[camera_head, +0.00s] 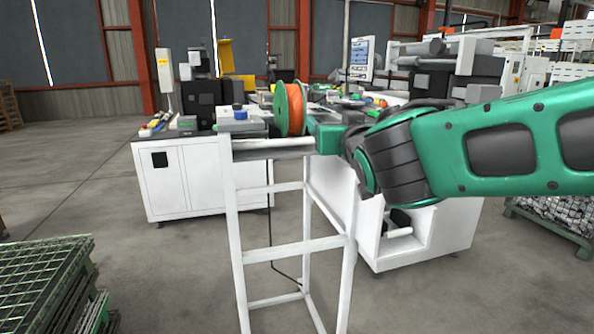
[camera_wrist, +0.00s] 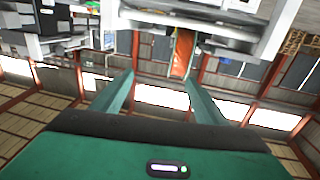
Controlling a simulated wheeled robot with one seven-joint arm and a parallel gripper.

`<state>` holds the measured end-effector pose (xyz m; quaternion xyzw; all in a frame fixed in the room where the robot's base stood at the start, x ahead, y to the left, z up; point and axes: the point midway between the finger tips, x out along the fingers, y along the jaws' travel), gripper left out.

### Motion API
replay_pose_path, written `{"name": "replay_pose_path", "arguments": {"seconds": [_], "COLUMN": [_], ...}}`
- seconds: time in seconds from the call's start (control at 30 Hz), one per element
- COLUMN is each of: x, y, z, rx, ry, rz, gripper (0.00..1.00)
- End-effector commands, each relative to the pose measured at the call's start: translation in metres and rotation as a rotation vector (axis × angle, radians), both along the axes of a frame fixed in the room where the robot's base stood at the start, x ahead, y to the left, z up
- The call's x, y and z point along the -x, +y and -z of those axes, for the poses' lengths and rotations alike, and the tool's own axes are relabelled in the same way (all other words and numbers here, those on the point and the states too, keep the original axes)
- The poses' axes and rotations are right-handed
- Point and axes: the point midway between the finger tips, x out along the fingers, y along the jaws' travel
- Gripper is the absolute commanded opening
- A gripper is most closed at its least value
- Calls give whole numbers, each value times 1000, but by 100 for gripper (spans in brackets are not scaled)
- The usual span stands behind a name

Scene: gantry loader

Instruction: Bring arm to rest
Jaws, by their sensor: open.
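My green arm reaches in from the right edge of the head view, with its dark wrist joints near the middle. My gripper (camera_wrist: 158,97) shows in the wrist view with its two green fingers spread apart and nothing between them. In the head view the fingers are mostly hidden by the wrist and the things around it. A spool with green flanges and orange winding (camera_head: 291,109) stands upright on the white stand, just left of my wrist. An orange part, which seems to be the same spool, shows beyond the fingertips in the wrist view (camera_wrist: 183,54).
The white stand (camera_head: 294,246) has open legs in front of my arm. White machine cabinets (camera_head: 185,178) with dark equipment stand behind. A green wire crate (camera_head: 45,280) is at the lower left, and another (camera_head: 555,222) is at the right.

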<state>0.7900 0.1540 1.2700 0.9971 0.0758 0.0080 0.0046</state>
Motion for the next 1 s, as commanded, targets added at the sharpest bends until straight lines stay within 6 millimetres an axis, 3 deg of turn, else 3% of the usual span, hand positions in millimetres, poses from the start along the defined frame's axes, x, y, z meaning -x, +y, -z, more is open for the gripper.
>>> {"name": "replay_pose_path", "arguments": {"seconds": [0.27,0.47,0.6,0.73,0.87,1.0], "x": [-1,34,81,141,213,289], "y": [-95,-200,-264,-308,-336,-343], "z": [55,122,170,211,248,276], "rx": [37,43,19,-30,-105,-206], "ry": [209,482,696,904,1126,1344], "rz": [166,342,449,528,579,592], "gripper": [67,67,67,67,67,67]}}
